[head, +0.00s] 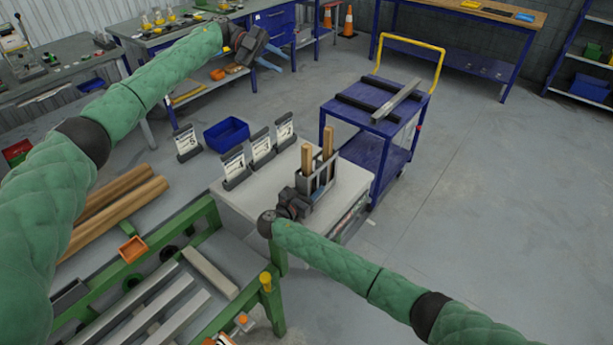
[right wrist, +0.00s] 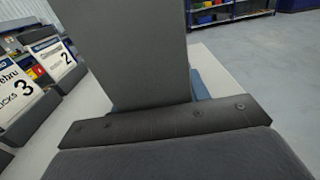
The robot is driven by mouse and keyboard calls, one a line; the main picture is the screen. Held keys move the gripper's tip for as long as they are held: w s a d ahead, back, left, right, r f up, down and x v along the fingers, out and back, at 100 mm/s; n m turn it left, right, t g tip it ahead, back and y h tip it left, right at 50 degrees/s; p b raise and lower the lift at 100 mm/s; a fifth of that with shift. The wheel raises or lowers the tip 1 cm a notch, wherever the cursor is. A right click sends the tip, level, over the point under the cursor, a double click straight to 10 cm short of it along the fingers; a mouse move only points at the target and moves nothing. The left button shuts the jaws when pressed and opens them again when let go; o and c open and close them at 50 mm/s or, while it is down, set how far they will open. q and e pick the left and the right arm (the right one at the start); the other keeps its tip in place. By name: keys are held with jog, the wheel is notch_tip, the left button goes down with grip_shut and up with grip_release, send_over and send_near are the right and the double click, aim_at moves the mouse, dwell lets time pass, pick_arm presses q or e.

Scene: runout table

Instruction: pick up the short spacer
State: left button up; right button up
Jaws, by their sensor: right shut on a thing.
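My right gripper (head: 316,184) is low over the pale table, at the dark grey holder in which two wooden posts (head: 306,158) stand upright. In the right wrist view a flat grey upright piece (right wrist: 130,50) rises in front of the dark palm, with a bit of blue finger beside its base. The gripper is shut on this grey piece. I cannot tell for sure whether it is the short spacer, and its lower end is hidden. My left gripper (head: 272,58) is high at the upper middle, its blue fingers apart and empty.
Numbered cards (head: 234,164) and a blue bin (head: 227,134) stand left of the holder. A blue cart (head: 345,118) with a metal bar on it is close behind on the right. A green rack (head: 205,222) with metal bars is at lower left. Open floor lies at right.

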pick_arm(q)
jog(key=r+h, duration=0.1)
jog(key=n+t+y, duration=0.6)
jog(key=n+t, duration=1)
jog(key=n, duration=0.9)
send_near(304, 165)
jog(key=f, duration=0.1)
jog(key=shift+y, duration=0.3)
jog(key=x, duration=0.5)
jog(key=shift+w+d+f, duration=0.1)
jog(key=shift+w+d, duration=0.05)
jog(key=shift+w, duration=0.05)
jog(key=x, duration=0.2)
jog(key=r+x, duration=0.1)
jog(key=x, duration=0.1)
jog(key=shift+w+d+f, duration=0.2)
jog(key=shift+w+d, duration=0.15)
jog(key=shift+d, duration=0.05)
jog(key=shift+w+d+f, duration=0.25)
jog(key=shift+w, duration=0.15)
jog(key=shift+c, duration=0.5)
